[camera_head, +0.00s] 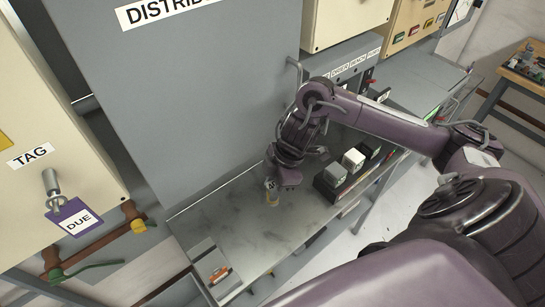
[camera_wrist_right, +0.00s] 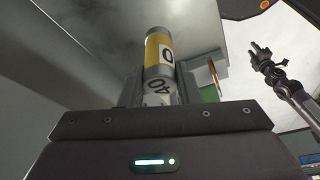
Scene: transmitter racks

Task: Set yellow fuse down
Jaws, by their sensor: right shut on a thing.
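The yellow fuse (camera_wrist_right: 158,52) is a cylinder with a yellow band, silvery metal ends and a label with dark digits. My right gripper (camera_wrist_right: 160,95) is shut on it in the right wrist view. In the head view my right gripper (camera_head: 277,181) reaches down over the grey shelf (camera_head: 255,230), with the fuse (camera_head: 271,193) upright at its fingertips. I cannot tell whether the fuse's lower end touches the shelf. What looks like my left gripper (camera_wrist_right: 262,52) shows at the right of the right wrist view, apart from the fuse; its jaws are unclear.
A dark block with pale-topped parts (camera_head: 334,175) stands on the shelf just right of my right gripper. A small grey box with an orange part (camera_head: 216,272) sits at the shelf's near left end. The shelf between them is clear. A tall grey cabinet (camera_head: 190,95) rises behind.

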